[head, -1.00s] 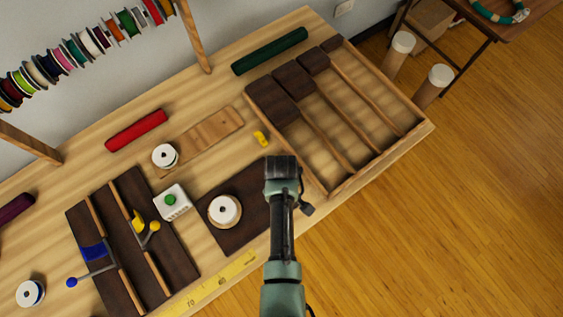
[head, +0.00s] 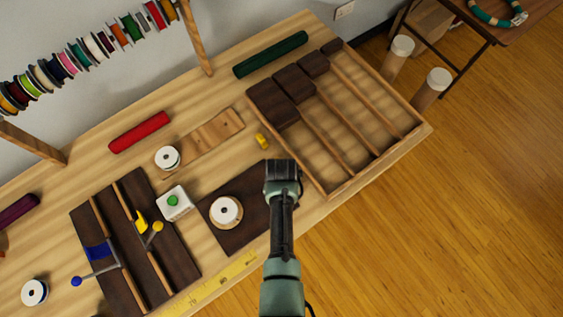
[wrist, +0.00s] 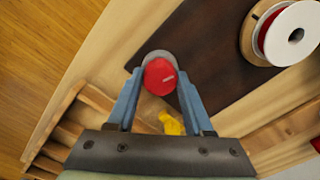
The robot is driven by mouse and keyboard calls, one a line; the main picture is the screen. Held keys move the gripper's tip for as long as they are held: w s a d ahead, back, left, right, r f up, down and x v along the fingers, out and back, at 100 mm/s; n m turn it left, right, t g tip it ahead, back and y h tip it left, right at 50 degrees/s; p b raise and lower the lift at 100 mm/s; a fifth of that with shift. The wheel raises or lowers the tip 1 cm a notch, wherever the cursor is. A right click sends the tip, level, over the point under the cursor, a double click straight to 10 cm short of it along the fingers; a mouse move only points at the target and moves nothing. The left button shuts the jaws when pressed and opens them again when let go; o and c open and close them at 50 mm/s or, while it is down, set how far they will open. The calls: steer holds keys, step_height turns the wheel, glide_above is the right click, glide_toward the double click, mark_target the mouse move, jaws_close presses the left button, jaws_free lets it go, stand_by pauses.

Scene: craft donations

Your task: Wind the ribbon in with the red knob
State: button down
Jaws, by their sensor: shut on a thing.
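The red knob (wrist: 159,77) with a pale mark and a grey collar sits by the edge of a dark board (wrist: 200,45). My gripper (wrist: 160,84) is shut on the knob, one blue-grey finger on each side. In the head view my gripper (head: 282,178) is over the right end of the dark board (head: 240,238) and hides the knob. A white spool (wrist: 296,34) with red ribbon stands on a round wooden base on that board; it also shows in the head view (head: 226,211). Little of the ribbon shows.
A divided wooden tray (head: 375,149) lies right of my gripper. A small yellow piece (head: 262,142) lies just beyond it. A white box with a green button (head: 173,203) and a slotted dark board with levers (head: 165,256) stand left.

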steer(key=shift+m, duration=1.6)
steer(key=shift+c, duration=1.4)
jaws_free()
step_height(320, 180, up, 13)
